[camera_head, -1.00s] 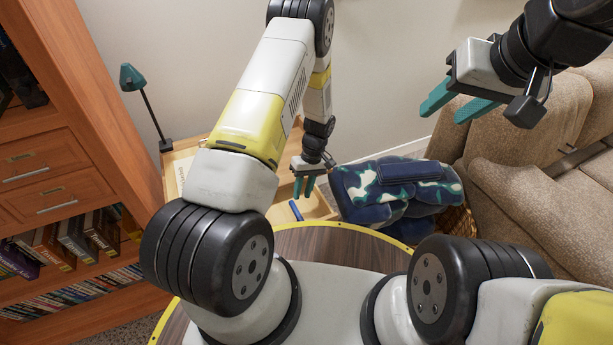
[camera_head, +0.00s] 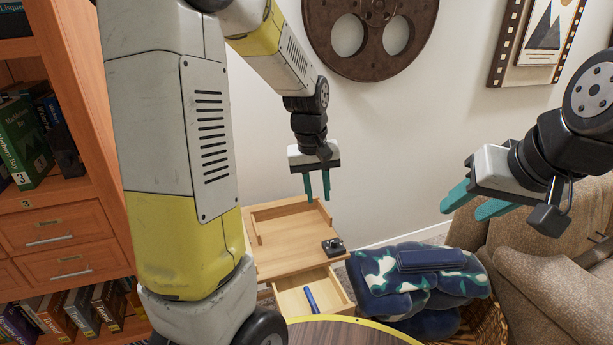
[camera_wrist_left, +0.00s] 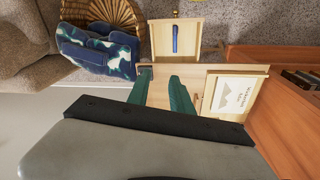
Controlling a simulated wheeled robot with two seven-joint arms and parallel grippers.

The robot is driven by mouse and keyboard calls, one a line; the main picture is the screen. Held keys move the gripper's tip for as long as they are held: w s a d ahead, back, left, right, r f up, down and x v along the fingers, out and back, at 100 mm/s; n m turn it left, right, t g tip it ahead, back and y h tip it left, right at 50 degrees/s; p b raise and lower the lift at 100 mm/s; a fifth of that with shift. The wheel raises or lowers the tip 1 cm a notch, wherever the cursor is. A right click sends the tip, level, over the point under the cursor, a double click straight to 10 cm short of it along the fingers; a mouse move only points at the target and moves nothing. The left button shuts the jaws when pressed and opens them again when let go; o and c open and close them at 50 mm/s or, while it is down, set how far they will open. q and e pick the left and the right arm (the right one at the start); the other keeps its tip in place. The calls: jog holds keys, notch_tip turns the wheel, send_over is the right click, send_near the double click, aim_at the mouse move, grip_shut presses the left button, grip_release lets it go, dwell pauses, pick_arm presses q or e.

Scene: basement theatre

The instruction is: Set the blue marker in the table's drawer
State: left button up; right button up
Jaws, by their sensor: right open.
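The blue marker (camera_head: 311,300) lies inside the table's drawer (camera_head: 342,291), which is pulled open. The marker also shows in the drawer in the left wrist view (camera_wrist_left: 176,39). The wooden table (camera_head: 285,262) stands behind the drawer, against the wall. My left gripper (camera_head: 317,199) is open and empty, its teal fingers apart and pointing down, above the table and clear of the marker. Its fingers also show in the left wrist view (camera_wrist_left: 158,82). My right gripper (camera_head: 467,207) is open and empty, in the air at the right.
A small black object (camera_head: 333,246) sits on the tabletop. A basket with a blue camouflage bundle (camera_head: 415,278) stands right of the drawer, close to it. A beige sofa (camera_head: 545,270) is at the right, a wooden bookcase (camera_head: 85,200) at the left. A round table edge (camera_head: 345,319) is in front.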

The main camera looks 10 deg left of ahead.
pick_arm(q)
jog(key=s+a+r+m+t+h, duration=0.1)
jog(key=s+r+m+t, duration=0.3)
jog(key=s+r, duration=0.9)
jog(key=s, duration=0.4)
jog(key=shift+t, duration=0.4)
jog(key=shift+s+a, duration=0.15)
